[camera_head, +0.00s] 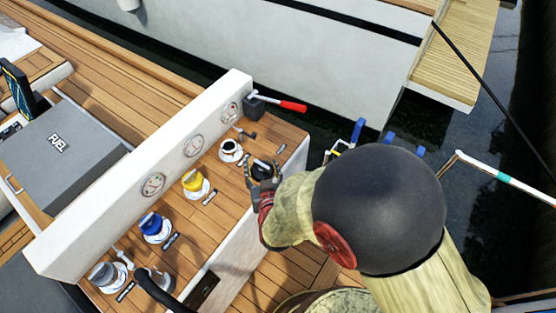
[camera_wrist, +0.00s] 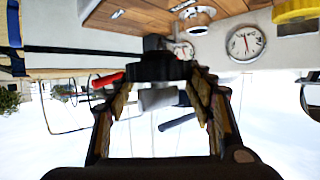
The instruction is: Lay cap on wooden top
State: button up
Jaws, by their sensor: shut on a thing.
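My gripper (camera_head: 264,183) is over the right part of the wooden top (camera_head: 215,205), close to its outer edge. It is shut on a black cap (camera_wrist: 158,68); the wrist view shows the cap between the two fingers (camera_wrist: 160,88), with a pale stub sticking out of it. In the head view the cap is a dark shape (camera_head: 262,167), partly covered by the fingers. It looks held just above the wood, but I cannot tell the exact gap. A white open fitting (camera_head: 230,149) stands on the wood beside my gripper and also shows in the wrist view (camera_wrist: 196,17).
Yellow (camera_head: 193,180), blue (camera_head: 151,223) and grey (camera_head: 104,275) caps sit on white fittings along the top. A white panel with gauges (camera_head: 152,185) stands behind them. A red-handled lever (camera_head: 291,106) is at the far end. Bare wood lies between the fittings and the outer edge.

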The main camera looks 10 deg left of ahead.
jog(key=w+f+b, duration=0.1)
jog(key=w+f, duration=0.2)
jog(key=w, duration=0.1)
jog(key=w+a+f+b, duration=0.1)
jog(key=w+f+b, duration=0.1)
jog(key=w+f, duration=0.1)
jog(key=w+a+f+b, duration=0.1)
jog(key=w+f+b, duration=0.1)
jog(key=w, duration=0.4)
jog(key=shift+a+f, duration=0.2)
jog(key=shift+f, duration=0.35)
jog(key=shift+w+f, duration=0.25)
notch_tip(320, 180, down, 4)
jog(key=shift+w+r+b, duration=0.15)
jog(key=shift+r+b, duration=0.1)
jog(key=shift+b, duration=0.8)
jog(key=shift+r, duration=0.1)
jog(key=o, duration=0.8)
jog(key=shift+f, duration=0.2)
jog(key=o, duration=0.4)
